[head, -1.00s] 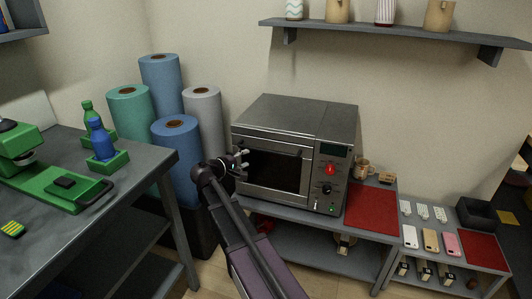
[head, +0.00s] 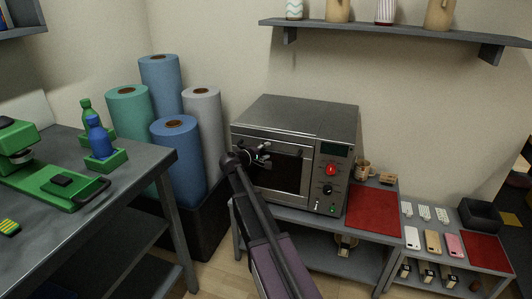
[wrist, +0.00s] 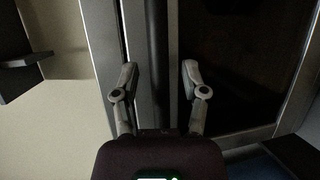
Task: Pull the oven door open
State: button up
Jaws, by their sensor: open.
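The oven (head: 310,120) is a grey metal box on a low bench, its front facing me. Its door (head: 286,183) has a dark window and looks shut. A bar handle (head: 294,152) runs along the door's top edge. My gripper (head: 266,153) is in front of the upper door, at the handle. In the wrist view, the handle (wrist: 157,45) shows as a dark upright bar between the spread fingers of my open gripper (wrist: 159,76). I see gaps beside the bar; whether a finger touches it, I cannot tell. My gripper hides part of the handle in the head view.
A red mat (head: 373,212) and a mug (head: 363,168) are right of the oven. Tall rolls (head: 176,160) stand close on the left. A grey table (head: 130,190) is at left.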

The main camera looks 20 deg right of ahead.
grip_shut()
jog(key=shift+a, duration=0.1)
dwell(0.3)
